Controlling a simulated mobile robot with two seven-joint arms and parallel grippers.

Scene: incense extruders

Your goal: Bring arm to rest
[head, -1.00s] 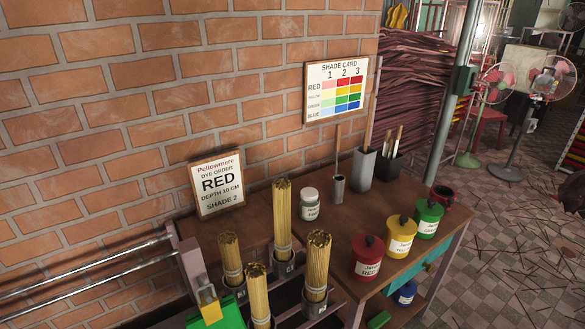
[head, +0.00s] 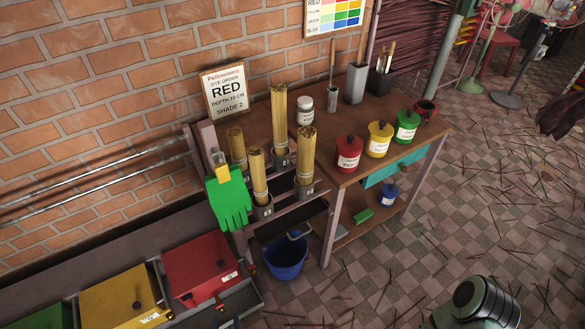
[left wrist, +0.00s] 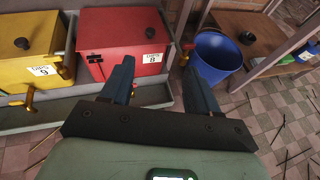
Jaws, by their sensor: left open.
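My left gripper (left wrist: 158,60) is open and empty in the left wrist view, its two dark fingers spread apart in front of the red box (left wrist: 124,42). In the head view only the tips of my left gripper (head: 229,312) show at the bottom edge, just below the red box (head: 202,268). My right gripper is not in view. A grey and black rounded part at the bottom right of the head view looks like a link of my own arm.
A yellow box (head: 122,300) stands left of the red one. A blue bucket (head: 286,260) stands right of it, under the rack with incense bundles (head: 258,175). A green glove (head: 228,200) hangs on the rack. Dye jars (head: 348,155) stand on the table. Floor at right has scattered sticks.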

